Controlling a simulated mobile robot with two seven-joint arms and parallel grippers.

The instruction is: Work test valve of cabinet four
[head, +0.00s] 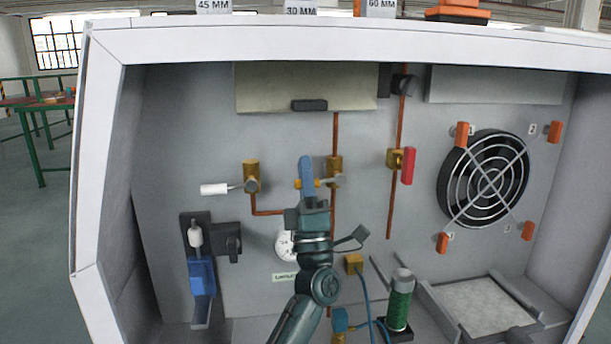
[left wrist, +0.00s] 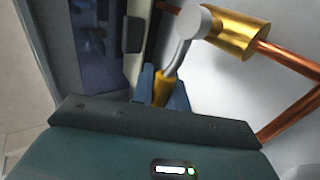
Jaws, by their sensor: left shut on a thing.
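A brass valve (head: 335,170) sits on a copper pipe in the middle of the cabinet's back wall. Its lever points left and ends in a yellow handle (head: 298,183). My left gripper (head: 307,175) is shut on this yellow handle, and its blue fingers cover the handle's middle. The left wrist view shows the yellow handle (left wrist: 161,88) between the fingers, with the grey lever (left wrist: 184,54) running up to the brass valve body (left wrist: 240,30). The cabinet (head: 100,170) is white-framed and open at the front. My right gripper is not in view.
Left of the held handle is a valve with a white handle (head: 214,189); right is one with a red handle (head: 408,165). A gauge (head: 284,245) is partly behind my arm. A fan (head: 487,180), a green cylinder (head: 399,305) and a blue block (head: 202,276) stand around.

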